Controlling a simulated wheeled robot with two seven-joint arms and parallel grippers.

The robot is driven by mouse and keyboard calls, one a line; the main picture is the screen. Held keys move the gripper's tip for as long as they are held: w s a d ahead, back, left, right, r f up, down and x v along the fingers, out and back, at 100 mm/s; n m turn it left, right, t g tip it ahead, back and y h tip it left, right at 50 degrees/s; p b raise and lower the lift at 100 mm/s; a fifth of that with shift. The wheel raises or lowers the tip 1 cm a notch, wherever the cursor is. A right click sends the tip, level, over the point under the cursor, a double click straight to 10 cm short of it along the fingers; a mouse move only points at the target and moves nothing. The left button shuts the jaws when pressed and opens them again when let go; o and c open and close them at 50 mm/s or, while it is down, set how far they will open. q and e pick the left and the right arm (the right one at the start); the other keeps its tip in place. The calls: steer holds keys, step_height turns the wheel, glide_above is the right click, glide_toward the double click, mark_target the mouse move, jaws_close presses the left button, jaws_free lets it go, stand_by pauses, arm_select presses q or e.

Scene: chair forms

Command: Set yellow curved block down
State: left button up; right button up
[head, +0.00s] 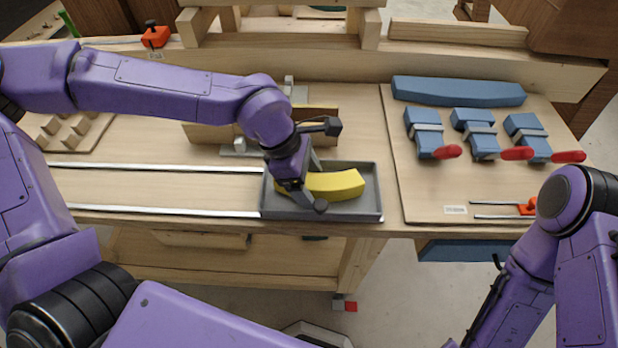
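The yellow curved block (338,185) is in the shallow grey tray (372,213) at the front edge of the workbench. My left gripper (308,190) reaches down over the left half of the block. One dark finger shows in front of the block and another part behind it. The arm hides the block's left part, so I cannot tell whether the fingers press on it or whether the block rests fully on the tray floor. My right arm comes in at the lower right, and its gripper is not clearly visible.
A board (426,190) to the right carries several blue blocks with red-handled clamps and a long blue curved piece (458,91). Wooden blocks (206,133) stand behind the tray. Two metal rails (160,169) run along the bench left of it. A pegged board (72,132) lies far left.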

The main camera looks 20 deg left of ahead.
arm_select(q)
steer(key=v, duration=1.2)
steer(key=shift+b, duration=0.3)
